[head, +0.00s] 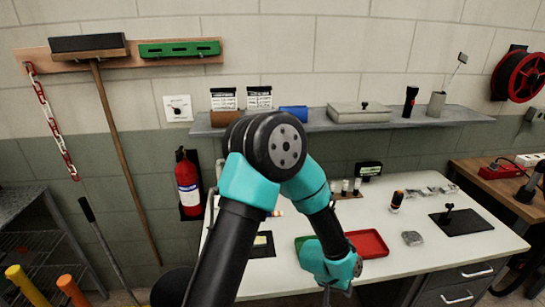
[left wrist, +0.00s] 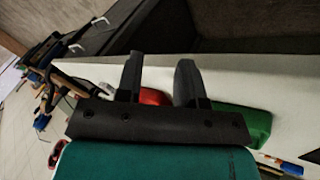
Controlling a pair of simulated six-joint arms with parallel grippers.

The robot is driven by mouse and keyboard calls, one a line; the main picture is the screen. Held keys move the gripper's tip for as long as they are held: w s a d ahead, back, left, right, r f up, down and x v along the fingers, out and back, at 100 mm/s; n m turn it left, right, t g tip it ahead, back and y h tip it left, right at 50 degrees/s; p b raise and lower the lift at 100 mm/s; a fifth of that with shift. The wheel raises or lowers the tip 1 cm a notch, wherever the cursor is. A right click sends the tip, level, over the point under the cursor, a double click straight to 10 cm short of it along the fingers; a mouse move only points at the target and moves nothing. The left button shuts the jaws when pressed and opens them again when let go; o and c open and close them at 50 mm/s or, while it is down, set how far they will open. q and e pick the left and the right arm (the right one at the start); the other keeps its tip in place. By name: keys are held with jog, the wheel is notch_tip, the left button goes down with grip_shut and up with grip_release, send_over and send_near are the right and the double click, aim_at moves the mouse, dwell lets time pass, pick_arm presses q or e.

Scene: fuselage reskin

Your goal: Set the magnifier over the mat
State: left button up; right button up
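A dark rectangular mat (head: 473,225) lies on the right part of the white workbench in the head view. A small black upright piece (head: 447,211) stands on its back left part; I cannot tell whether it is the magnifier. No other thing is clearly the magnifier. My left gripper (left wrist: 157,65) is open in the left wrist view, with nothing visible between its fingers. In the head view it is low at the bench's front edge, beside the red tray and well left of the mat. My right gripper is not in view.
A red tray (head: 368,244) and a partly hidden green tray (left wrist: 245,124) lie near my left gripper. A grey lump (head: 412,238) and a black-and-orange cylinder (head: 396,201) stand between the red tray and the mat. The bench (head: 440,258) is clear in front of the mat.

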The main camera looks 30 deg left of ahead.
pick_arm(q)
jog(key=w+d+r+t, duration=0.1)
jog(key=w+r+t, duration=0.2)
jog(key=w+r, duration=0.6)
jog(key=w+a+r+t, duration=0.2)
jog(key=w+a+r, duration=0.15)
jog(key=a, duration=0.25)
jog(key=w+a+r+t+y, duration=0.1)
jog(key=w+a+t, duration=0.15)
jog(key=a, duration=0.75)
jog(key=w+a+t+y, duration=0.1)
jog(key=w+a+t, duration=0.15)
jog(key=a, duration=0.65)
jog(key=s+a+r+t, duration=0.2)
jog(key=a, duration=0.8)
jog(key=s+a+r+m+t+y, duration=0.1)
jog(key=s+a+r+t, duration=0.1)
jog(key=a, duration=0.9)
jog(key=shift+a+r+m, duration=0.15)
jog(key=shift+r+m, duration=0.05)
jog(key=shift+m, duration=0.1)
jog(key=shift+w, duration=0.1)
jog(key=w+d, duration=0.1)
jog(key=w, duration=1.6)
jog(key=shift+w+d, duration=0.15)
jog(key=shift+c, duration=0.2)
